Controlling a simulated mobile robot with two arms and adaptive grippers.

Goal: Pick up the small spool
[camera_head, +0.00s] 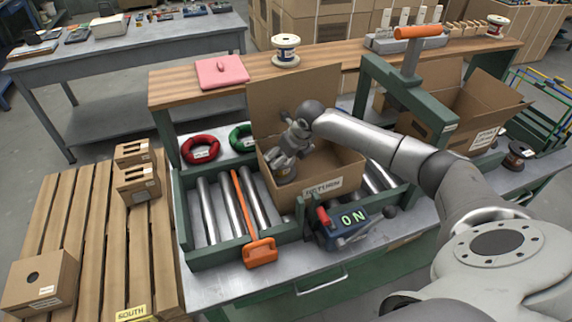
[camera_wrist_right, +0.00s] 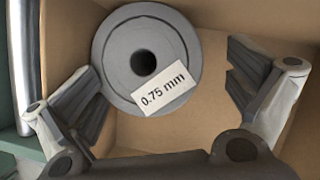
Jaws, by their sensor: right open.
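A grey spool (camera_wrist_right: 120,62) with a dark centre hole and a white "0.75 mm" label lies end-up in an open cardboard box (camera_head: 340,168). In the head view the spool is mostly hidden behind my right gripper (camera_head: 284,160). The right gripper reaches down into the left part of this box. In the right wrist view its two fingers (camera_wrist_right: 163,75) are spread wide, with the spool between and beyond them, nearer the left finger. Nothing is held. My left gripper is not in view.
The box stands on a roller conveyor (camera_head: 208,208); its raised back flap and walls surround the gripper. A blue "ON" device (camera_head: 350,222) sits in front. A second open box (camera_head: 470,105) stands right.

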